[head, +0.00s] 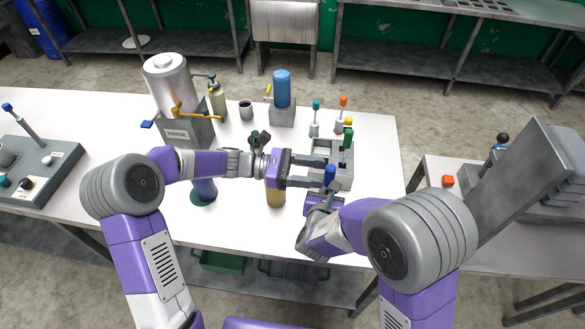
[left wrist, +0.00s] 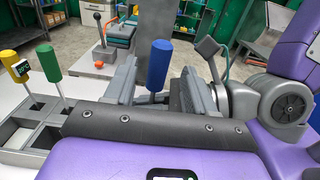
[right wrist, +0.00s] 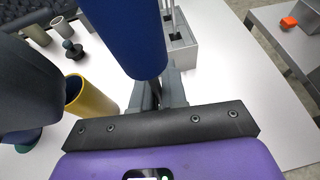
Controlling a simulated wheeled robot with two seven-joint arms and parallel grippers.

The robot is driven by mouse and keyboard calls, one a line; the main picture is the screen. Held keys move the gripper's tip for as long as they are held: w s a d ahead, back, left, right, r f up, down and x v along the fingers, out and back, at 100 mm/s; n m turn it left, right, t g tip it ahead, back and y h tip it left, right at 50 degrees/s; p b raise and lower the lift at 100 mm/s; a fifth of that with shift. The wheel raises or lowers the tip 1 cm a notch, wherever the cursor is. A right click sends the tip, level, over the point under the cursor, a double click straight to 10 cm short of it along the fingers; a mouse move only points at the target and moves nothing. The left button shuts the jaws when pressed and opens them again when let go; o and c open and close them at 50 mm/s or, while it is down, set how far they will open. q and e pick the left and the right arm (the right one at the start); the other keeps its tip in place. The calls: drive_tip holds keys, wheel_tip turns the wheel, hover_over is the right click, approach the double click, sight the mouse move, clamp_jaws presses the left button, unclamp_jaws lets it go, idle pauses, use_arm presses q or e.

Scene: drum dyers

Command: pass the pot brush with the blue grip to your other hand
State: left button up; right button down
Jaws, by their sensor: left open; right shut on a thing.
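The pot brush's blue grip (head: 330,174) stands roughly upright in front of the grey rack. My right gripper (right wrist: 157,95) is shut on the brush's shaft just below the grip, and the grip (right wrist: 130,35) rises above its jaws. My left gripper (head: 320,175) comes in from the left and is open. In the left wrist view its two fingers stand on either side of the blue grip (left wrist: 158,65), with gaps visible beside it. I cannot tell whether either finger touches it. The brush's lower end is hidden by the right gripper.
The grey compartment rack (head: 338,180) holds brushes with green and yellow grips close to my left gripper. A yellow cylinder (head: 276,196) stands just below my left wrist. A rinse machine (head: 187,130) stands back left.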

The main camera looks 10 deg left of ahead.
sight(334, 174)
use_arm(q)
drive_tip(key=shift+d, duration=2.75)
drive_tip(key=shift+c, duration=0.5)
clamp_jaws()
use_arm(e)
drive_tip(key=c, duration=1.1)
unclamp_jaws()
drive_tip(key=shift+s, duration=0.1)
